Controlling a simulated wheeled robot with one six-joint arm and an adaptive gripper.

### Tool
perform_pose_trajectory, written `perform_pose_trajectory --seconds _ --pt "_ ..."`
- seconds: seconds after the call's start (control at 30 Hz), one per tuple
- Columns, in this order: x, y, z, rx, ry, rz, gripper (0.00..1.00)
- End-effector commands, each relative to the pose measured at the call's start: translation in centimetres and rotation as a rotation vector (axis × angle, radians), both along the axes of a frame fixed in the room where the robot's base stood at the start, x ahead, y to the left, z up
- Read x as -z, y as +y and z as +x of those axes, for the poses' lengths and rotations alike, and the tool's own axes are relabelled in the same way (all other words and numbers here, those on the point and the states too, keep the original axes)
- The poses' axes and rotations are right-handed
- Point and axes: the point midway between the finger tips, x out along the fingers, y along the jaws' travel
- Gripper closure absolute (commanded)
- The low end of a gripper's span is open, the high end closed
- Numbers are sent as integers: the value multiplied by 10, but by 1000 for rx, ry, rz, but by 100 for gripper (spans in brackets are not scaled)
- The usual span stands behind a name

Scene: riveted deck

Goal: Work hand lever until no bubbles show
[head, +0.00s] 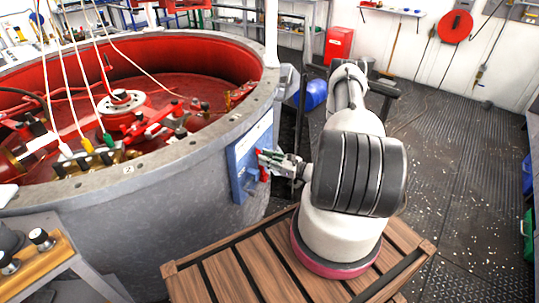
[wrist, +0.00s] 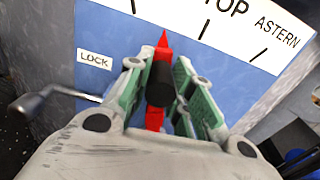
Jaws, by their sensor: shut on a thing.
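A blue panel (head: 239,160) is fixed to the outer wall of the large grey round housing. A red lever or pointer (wrist: 155,117) with a black round grip (wrist: 161,85) stands out from the panel. My gripper (head: 264,157) is at the panel; in the wrist view my gripper (wrist: 160,72) has its green-padded fingers either side of the black grip, shut on it. The red tip points up at a white plate (wrist: 225,28) with black tick marks and the words "ASTERN" and a partly cut off "OP". No bubbles or fluid can be made out.
A small metal crank (wrist: 32,104) sits left of the lever, below a "LOCK" label (wrist: 94,60). The grey housing's rim (head: 200,133) surrounds red machinery. A slatted wooden platform (head: 225,275) is below my arm. Open floor (head: 455,200) lies to the right.

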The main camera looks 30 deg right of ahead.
Motion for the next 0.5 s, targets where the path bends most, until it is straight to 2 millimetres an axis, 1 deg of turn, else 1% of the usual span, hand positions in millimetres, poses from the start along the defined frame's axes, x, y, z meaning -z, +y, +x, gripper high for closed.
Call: perform_pose_trajectory --seconds 0.03,0.1,0.2,0.5 --pt "5 11 -7 -9 -12 -29 100" --pt "8 18 -12 -9 -39 -73 100" --pt "10 24 -16 -9 -66 -115 100" --pt "11 25 -16 -7 -74 -129 100"
